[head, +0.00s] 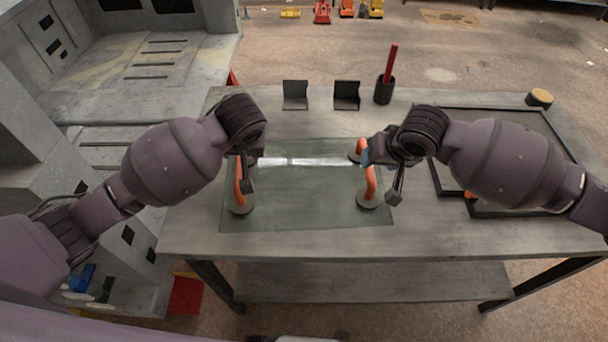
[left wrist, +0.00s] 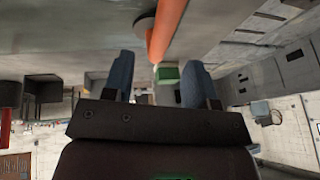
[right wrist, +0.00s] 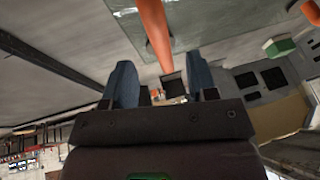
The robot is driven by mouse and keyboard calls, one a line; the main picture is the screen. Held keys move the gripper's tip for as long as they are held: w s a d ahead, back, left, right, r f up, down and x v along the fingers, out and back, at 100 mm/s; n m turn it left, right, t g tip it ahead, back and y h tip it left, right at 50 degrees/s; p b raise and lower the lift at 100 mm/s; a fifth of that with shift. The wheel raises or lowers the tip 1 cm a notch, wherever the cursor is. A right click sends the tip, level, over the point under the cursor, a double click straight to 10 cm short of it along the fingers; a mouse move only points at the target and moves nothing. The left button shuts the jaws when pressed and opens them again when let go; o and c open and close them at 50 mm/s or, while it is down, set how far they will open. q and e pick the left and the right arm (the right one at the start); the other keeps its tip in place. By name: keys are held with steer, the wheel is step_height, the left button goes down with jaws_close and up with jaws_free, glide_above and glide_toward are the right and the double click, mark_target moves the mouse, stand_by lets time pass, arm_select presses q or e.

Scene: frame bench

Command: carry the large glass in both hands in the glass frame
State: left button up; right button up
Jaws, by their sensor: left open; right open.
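The large glass (head: 300,205), a greenish clear sheet, lies flat on the bench. My left gripper (head: 247,172) is open at the left handle, whose orange bar (left wrist: 165,30) reaches toward the space between the fingers in the left wrist view. My right gripper (head: 381,172) is open at the right handle; its bar (right wrist: 154,30) lines up between the fingers in the right wrist view. The dark glass frame (head: 434,168) lies at the right, partly behind my right arm.
Two dark angled holders (head: 295,96) (head: 346,96) and a dark cup (head: 384,92) with a red stick stand at the bench's back. A yellow-topped round thing (head: 540,97) sits at the back right. The bench front (head: 330,240) is clear.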

arm_select(q)
steer(key=x, duration=0.6)
steer(key=shift+w+f, duration=0.1)
steer(key=shift+f, duration=0.1)
arm_select(e)
steer(key=x, duration=0.6)
steer(key=shift+w+f, duration=0.1)
steer(key=shift+f, duration=0.05)
arm_select(q)
jaws_close()
arm_select(e)
jaws_close()
arm_select(q)
steer(key=shift+w+r, duration=0.1)
steer(key=shift+r, duration=0.05)
arm_select(e)
steer(key=shift+w, duration=0.1)
